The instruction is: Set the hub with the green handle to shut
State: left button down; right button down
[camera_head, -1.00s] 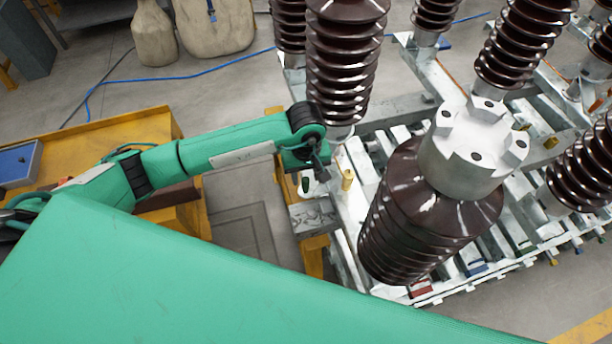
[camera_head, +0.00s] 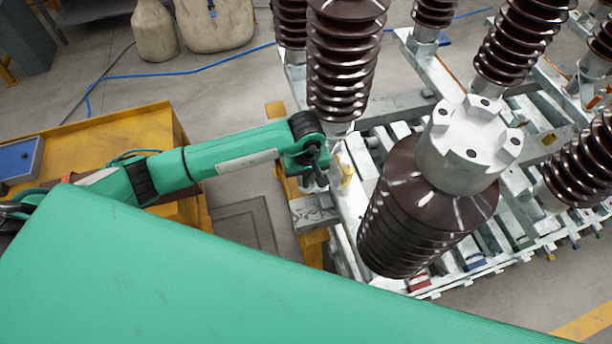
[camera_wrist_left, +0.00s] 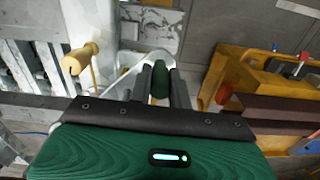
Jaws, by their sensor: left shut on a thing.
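The green handle (camera_wrist_left: 160,82) stands between the two dark fingers of my left gripper (camera_wrist_left: 163,88) in the left wrist view. The fingers are shut on it, one on each side. A pale curved metal part, perhaps the hub, shows just beyond the handle; its setting cannot be read. In the head view my left gripper (camera_head: 320,177) is at the near left end of the pale metal frame and hides the green handle. A yellow handle (camera_wrist_left: 80,59) stands apart to the left in the wrist view. It also shows just right of the gripper in the head view (camera_head: 346,172).
Tall brown ribbed insulators (camera_head: 342,65) rise from the metal frame. A large one with a grey cap (camera_head: 455,150) stands close on the right. A yellow bench (camera_head: 110,125) with a blue-topped box (camera_head: 18,160) lies left. Open floor shows between bench and frame.

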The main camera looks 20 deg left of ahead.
pick_arm(q)
jog(key=shift+w+a+f+m+b, duration=0.2)
jog(key=shift+a+m+b, duration=0.1)
jog(key=shift+a+b, duration=0.4)
jog(key=shift+a+r+m+b, duration=0.25)
jog(key=shift+a+m+b, duration=0.15)
jog(key=shift+a+b, duration=0.25)
jog(key=c, duration=1.3)
grip_release()
jog(key=shift+a, duration=0.1)
jog(key=shift+r, duration=0.1)
notch_tip(320, 180, up, 14)
jog(key=b, duration=0.4)
jog(key=shift+f, duration=0.25)
